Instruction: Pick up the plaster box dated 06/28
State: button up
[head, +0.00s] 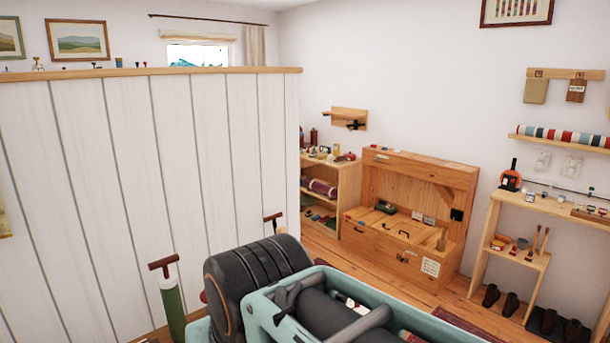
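I cannot make out a plaster box dated 06/28; no date is readable at this distance. Small boxes and other items stand on the top of the low wooden shelf (348,178) beyond the partition, too small to identify. Small pale cards or boxes (422,218) are at the wooden chest bench (385,243), and their print is unreadable. My gripper is not recognisable in the head view.
A white plank partition (140,190) fills the left and hides what lies behind it. Green pumps (174,305) with red handles stand near it. A wooden shelf unit (530,262) with shoes below stands at right. Some wooden floor (470,306) shows before the bench.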

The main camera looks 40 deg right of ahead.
aim_at(530, 196)
jog(key=j+z, duration=0.1)
jog(key=z, duration=2.5)
jog(key=i+z, duration=0.35)
jog(key=i, duration=4.7)
